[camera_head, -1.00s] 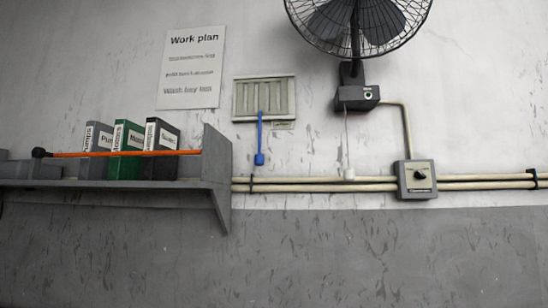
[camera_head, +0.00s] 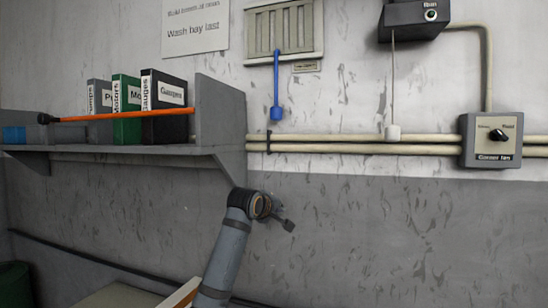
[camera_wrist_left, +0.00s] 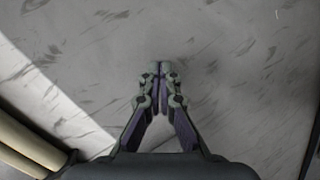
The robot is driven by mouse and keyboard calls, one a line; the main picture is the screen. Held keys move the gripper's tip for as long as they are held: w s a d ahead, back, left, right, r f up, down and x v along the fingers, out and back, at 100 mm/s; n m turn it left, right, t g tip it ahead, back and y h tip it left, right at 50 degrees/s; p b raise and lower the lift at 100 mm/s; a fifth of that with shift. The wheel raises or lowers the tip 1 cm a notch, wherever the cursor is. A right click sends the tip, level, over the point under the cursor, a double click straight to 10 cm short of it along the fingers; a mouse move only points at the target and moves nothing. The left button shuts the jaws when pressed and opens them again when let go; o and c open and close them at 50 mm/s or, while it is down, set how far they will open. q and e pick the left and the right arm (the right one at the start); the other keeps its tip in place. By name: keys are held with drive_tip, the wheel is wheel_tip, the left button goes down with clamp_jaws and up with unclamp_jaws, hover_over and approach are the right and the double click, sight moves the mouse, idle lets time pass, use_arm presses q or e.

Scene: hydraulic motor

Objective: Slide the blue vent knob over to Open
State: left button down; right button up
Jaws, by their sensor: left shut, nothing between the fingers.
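My left gripper (camera_head: 289,226) is below the knob and the wall pipes, well apart from the knob. In the left wrist view its fingers (camera_wrist_left: 160,68) are shut and empty, with bare wall beyond them. The knob is not in that view. My right gripper is not in view.
A grey shelf (camera_head: 221,103) with several binders and an orange rod (camera_head: 125,116) is left of the knob. Pipes (camera_head: 340,138) run along the wall below it. A pull cord (camera_head: 393,132) and a switch box (camera_head: 491,140) are to the right.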

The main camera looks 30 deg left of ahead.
use_arm(q)
drive_tip(key=s+a+r+n+t+p, duration=0.1)
drive_tip(key=s+r, duration=0.2)
drive_tip(key=r, duration=0.6)
drive_tip(key=s+a+r+n+t, duration=0.1)
drive_tip(key=s+r+n, duration=0.15)
drive_tip(key=r, duration=0.65)
drive_tip(key=n+t, duration=0.2)
approach(276, 111)
drive_tip(key=s+a, duration=0.2)
drive_tip(key=a, duration=0.1)
drive_tip(key=shift+a+f+y+p, duration=0.2)
drive_tip(key=shift+f+y+p, duration=0.05)
drive_tip(key=shift+y+p, duration=0.1)
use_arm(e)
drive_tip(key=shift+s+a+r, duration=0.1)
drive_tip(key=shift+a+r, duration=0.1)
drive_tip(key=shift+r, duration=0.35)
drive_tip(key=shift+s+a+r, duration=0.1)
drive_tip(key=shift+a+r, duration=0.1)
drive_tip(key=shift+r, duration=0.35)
